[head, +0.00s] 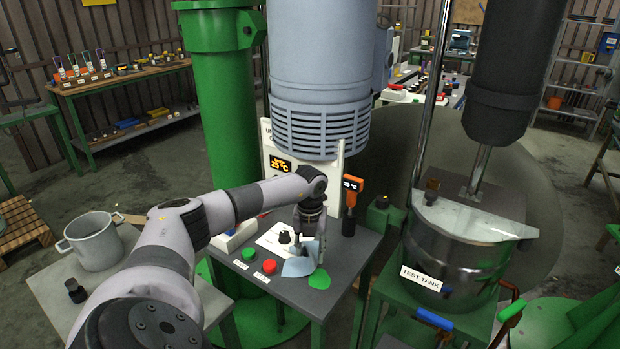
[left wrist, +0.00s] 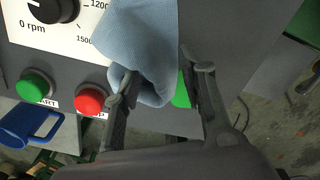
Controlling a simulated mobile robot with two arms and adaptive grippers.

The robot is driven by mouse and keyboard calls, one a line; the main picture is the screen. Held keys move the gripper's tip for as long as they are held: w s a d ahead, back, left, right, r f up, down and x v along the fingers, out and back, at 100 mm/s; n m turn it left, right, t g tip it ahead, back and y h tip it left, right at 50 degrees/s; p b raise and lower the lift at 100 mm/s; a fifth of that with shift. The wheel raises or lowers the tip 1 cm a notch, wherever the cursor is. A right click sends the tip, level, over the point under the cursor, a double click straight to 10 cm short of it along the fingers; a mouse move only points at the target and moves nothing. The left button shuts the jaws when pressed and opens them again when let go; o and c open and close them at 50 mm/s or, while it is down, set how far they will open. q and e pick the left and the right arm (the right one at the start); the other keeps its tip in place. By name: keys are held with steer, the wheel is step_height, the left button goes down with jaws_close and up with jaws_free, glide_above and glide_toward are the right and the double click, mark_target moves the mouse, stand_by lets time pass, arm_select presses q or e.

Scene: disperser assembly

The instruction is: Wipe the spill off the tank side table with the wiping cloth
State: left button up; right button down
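The light blue wiping cloth (head: 297,267) is on the grey side table (head: 290,297), near its front right part. It also shows large in the left wrist view (left wrist: 142,45). My left gripper (head: 309,250) points down at the cloth, and bunched cloth fills the gap between its fingers (left wrist: 157,72); it looks shut on it. The green spill (head: 320,279) is a flat patch right beside the cloth's lower right edge. In the left wrist view a sliver of the spill (left wrist: 181,95) shows between cloth and right finger; the cloth may hide part of it. My right gripper is out of view.
A green button (head: 249,254), a red button (head: 269,267) and a speed dial (head: 284,237) sit left of the cloth. An orange thermometer (head: 352,190) stands behind. The test tank (head: 450,260) is to the right. A blue handle (left wrist: 30,125) shows near the buttons.

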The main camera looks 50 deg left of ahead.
arm_select(q)
steer(key=o, duration=0.6)
steer(key=shift+f+b, duration=0.9)
steer(key=shift+f, duration=0.45)
steer(key=shift+c, duration=0.3)
steer(key=shift+s+d, duration=0.15)
steer(key=c, duration=0.8)
jaws_close()
